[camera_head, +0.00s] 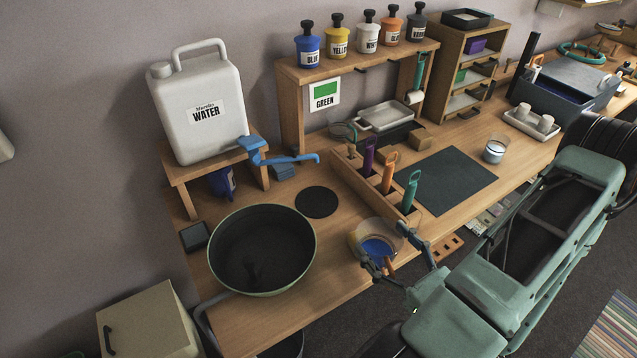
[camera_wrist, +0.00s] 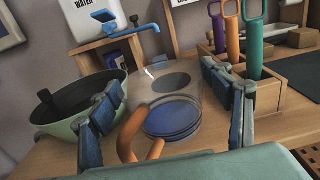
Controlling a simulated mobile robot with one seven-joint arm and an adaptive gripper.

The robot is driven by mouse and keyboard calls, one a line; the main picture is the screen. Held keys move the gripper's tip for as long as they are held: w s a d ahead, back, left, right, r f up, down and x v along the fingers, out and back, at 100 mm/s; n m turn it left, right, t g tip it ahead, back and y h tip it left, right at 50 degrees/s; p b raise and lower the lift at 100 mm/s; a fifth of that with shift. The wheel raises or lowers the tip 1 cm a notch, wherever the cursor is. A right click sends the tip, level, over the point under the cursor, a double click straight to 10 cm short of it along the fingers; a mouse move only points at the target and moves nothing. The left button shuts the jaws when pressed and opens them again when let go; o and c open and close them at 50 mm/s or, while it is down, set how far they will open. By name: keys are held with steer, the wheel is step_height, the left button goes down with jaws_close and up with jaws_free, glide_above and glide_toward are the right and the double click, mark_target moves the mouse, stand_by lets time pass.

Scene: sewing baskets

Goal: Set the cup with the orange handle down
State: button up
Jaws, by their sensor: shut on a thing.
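The cup (camera_head: 378,231) is clear, with blue liquid in it and an orange handle (camera_head: 389,265). In the wrist view the cup (camera_wrist: 165,88) sits between the two fingers, with its orange handle (camera_wrist: 130,135) facing the camera. My gripper (camera_head: 391,246) is shut on the cup, one finger on each side; its fingers also show in the wrist view (camera_wrist: 165,85). The cup is near the front edge of the wooden bench (camera_head: 270,328), in front of the tool rack. Whether its base touches the bench I cannot tell.
A large dark bowl (camera_head: 262,285) stands left of the cup. A black round pad (camera_head: 317,201) lies behind. The wooden rack (camera_head: 347,170) holds purple, orange and teal handled tools. A dark mat (camera_head: 452,180) lies right of it. Bare bench shows between bowl and cup.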

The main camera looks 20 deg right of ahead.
steer(key=w+a+f+b, duration=0.1)
steer(key=w+b, duration=0.1)
steer(key=w, duration=0.6)
steer(key=w+a+f+b, duration=0.1)
steer(key=w+a+b, duration=0.1)
steer(key=w, duration=0.6)
steer(key=w+a+f+b, duration=0.1)
steer(key=w+b, duration=0.1)
steer(key=w, duration=0.7)
steer(key=shift+w+a+f, duration=0.1)
steer(key=shift+a+f, duration=0.2)
